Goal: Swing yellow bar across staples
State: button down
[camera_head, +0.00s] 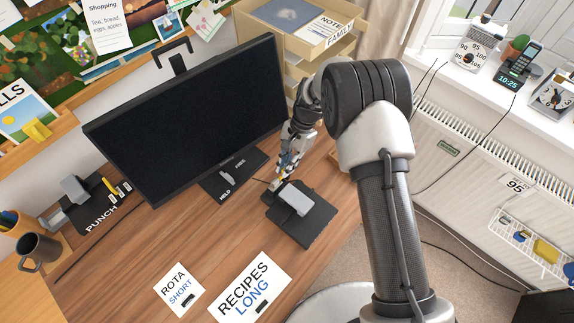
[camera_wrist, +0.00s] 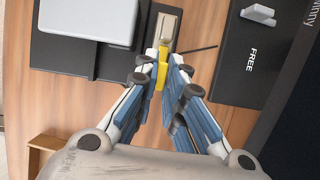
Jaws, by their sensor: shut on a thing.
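The yellow bar (camera_wrist: 161,76) shows in the wrist view between my fingertips. My gripper (camera_wrist: 168,64) is shut on it, beside a pale strip (camera_wrist: 167,28) on a black base (camera_wrist: 70,58) with a grey block (camera_wrist: 88,20). In the head view my gripper (camera_head: 281,176) reaches down at the upper left edge of this black base (camera_head: 312,232), next to the grey block (camera_head: 294,200). My fingers hide much of the bar there. No staples can be made out, and no writing naming them.
A monitor (camera_head: 190,125) stands behind, its black foot (camera_head: 218,190) marked HELD and FREE. A PUNCH board (camera_head: 95,208) is at left. Two paper sheets, ROTA (camera_head: 178,290) and RECIPES (camera_head: 245,290), lie in front. Bare desk (camera_head: 190,245) lies between them and the monitor.

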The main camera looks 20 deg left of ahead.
jog(key=shift+n, duration=0.3)
jog(key=c, duration=1.7)
grip_release()
jog(key=shift+v, duration=6)
jog(key=shift+a, duration=0.15)
